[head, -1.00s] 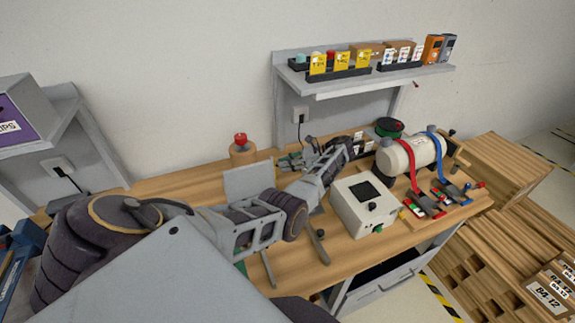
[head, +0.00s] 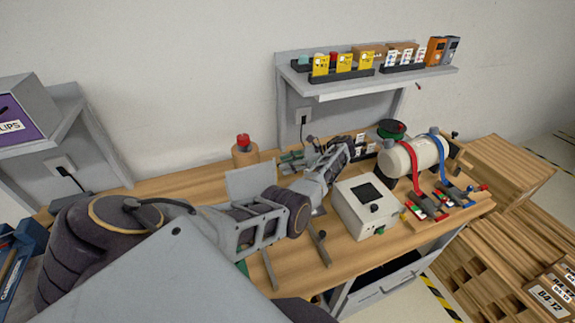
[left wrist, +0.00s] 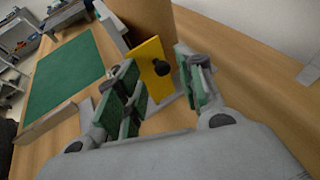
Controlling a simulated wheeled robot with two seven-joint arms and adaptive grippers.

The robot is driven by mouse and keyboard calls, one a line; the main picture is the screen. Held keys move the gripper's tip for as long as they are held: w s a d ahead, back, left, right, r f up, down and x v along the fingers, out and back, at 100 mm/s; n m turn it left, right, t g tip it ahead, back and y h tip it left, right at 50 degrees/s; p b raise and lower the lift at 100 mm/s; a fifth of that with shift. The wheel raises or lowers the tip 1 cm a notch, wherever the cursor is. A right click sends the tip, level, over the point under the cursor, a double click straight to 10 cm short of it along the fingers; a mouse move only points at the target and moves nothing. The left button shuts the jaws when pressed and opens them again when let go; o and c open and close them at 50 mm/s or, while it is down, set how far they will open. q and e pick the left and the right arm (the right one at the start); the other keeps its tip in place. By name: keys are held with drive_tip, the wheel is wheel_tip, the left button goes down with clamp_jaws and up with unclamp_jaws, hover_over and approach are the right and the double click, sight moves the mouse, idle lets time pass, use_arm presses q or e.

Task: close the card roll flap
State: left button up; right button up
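The card roll flap (left wrist: 150,68) is a yellow plate with a black knob (left wrist: 161,67), seen in the left wrist view beside a large brown roll (left wrist: 145,18). The plate stands tilted over a pale grey base; how far it is swung open I cannot tell. In the head view the brown roll (head: 244,157) stands behind a grey panel (head: 251,181), and the yellow plate is hidden. My left gripper (left wrist: 162,88) is open, its green-padded fingers apart on either side of the knob in the picture. In the head view it (head: 292,160) is right of the roll. My right gripper is not in view.
A green mat (left wrist: 68,75) lies left of the flap in the left wrist view. A white box (head: 365,210) and a strapped cylinder (head: 412,157) stand right of my arm. A shelf (head: 370,82) hangs behind. Bare wood lies right of the flap in the wrist view.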

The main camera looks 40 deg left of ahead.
use_arm(q)
wheel_tip(320, 180, up, 10)
drive_tip(key=shift+f, duration=0.15)
idle(0.7)
idle(0.6)
